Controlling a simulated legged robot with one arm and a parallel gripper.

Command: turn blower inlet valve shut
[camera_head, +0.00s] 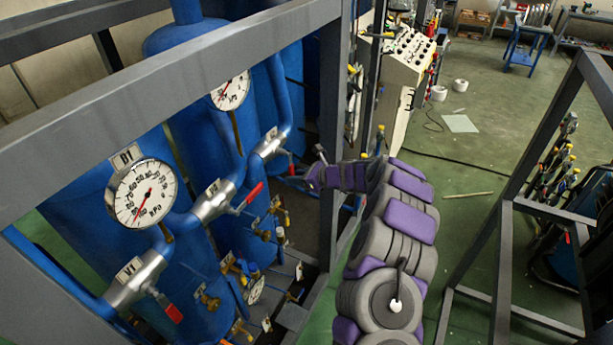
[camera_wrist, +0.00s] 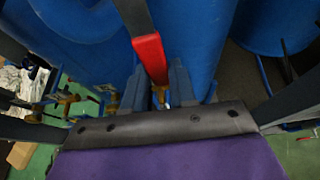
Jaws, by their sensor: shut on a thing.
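A red lever handle (camera_wrist: 150,58) on a dark metal bar comes down between the two blue-grey fingers of my gripper (camera_wrist: 157,88) in the wrist view. The gripper is shut on this handle. In the head view my gripper (camera_head: 302,178) reaches left to the valve at the end of the upper blue pipe, where part of the red lever (camera_head: 291,165) shows. Its silver valve body (camera_head: 270,145) sits on the pipe, with a small tag too small to read. My fingertips partly hide the contact in the head view.
Two more red-handled valves, one tagged V1 (camera_head: 131,270), sit along the pipes, with round gauges (camera_head: 143,194) above. A grey frame post (camera_head: 335,120) stands close to my arm. Blue tanks (camera_head: 185,150) lie behind. Green floor (camera_head: 460,170) is open to the right.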

